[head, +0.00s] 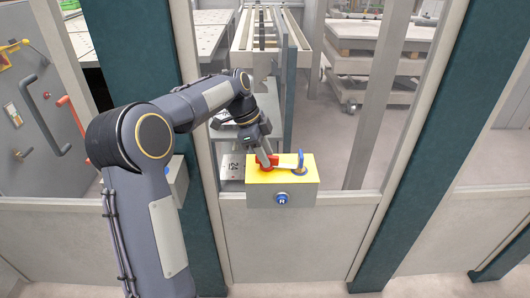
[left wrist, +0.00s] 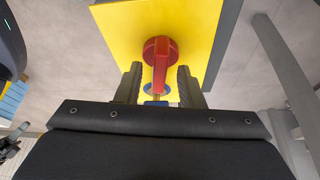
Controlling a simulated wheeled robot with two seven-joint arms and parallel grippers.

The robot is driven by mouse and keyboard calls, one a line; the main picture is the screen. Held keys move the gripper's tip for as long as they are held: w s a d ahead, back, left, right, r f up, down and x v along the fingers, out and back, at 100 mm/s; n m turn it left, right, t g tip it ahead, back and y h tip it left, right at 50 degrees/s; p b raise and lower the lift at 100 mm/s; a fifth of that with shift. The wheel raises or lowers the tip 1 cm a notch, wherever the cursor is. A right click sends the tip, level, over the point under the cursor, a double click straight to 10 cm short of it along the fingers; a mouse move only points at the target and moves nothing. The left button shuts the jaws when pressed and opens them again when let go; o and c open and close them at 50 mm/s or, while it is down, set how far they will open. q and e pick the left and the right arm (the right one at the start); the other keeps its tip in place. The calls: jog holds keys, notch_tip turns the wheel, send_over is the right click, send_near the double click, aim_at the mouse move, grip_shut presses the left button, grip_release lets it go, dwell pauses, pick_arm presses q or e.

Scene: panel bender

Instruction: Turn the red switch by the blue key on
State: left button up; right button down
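The red switch (head: 267,161) sits on the yellow top of a small grey box. The blue key (head: 301,160) stands to its right on the same top. In the left wrist view the red switch (left wrist: 160,52) has a round hub and a handle pointing down the picture, towards my gripper. My left gripper (left wrist: 157,86) is open, with one finger on each side of the handle's end and gaps visible beside it. A blue part (left wrist: 148,89) shows partly hidden between the fingers. In the head view my left gripper (head: 266,151) is right at the switch. My right gripper is not in view.
A blue button (head: 281,199) is on the box's front face. The box is mounted on a grey fence panel (head: 300,240) between dark green posts (head: 425,150). A machine panel with a black handle and a red lever (head: 75,130) stands at left.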

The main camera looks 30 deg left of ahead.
pick_arm(q)
jog(key=v, duration=0.7)
jog(key=shift+r, duration=0.35)
jog(key=shift+a, duration=0.15)
jog(key=s+d+n+t, duration=0.1)
jog(key=s+d+n, duration=0.3)
jog(key=s, duration=0.4)
jog(key=s+d+n+t, duration=0.1)
jog(key=s+d+n, duration=0.3)
jog(key=s, duration=0.4)
jog(key=s+d+f+n+t, duration=0.2)
jog(key=s+d+f+n, duration=0.5)
jog(key=s+f, duration=0.3)
jog(key=shift+s+n, duration=0.3)
jog(key=shift+s, duration=0.75)
jog(key=shift+f, duration=0.1)
jog(key=shift+c, duration=0.4)
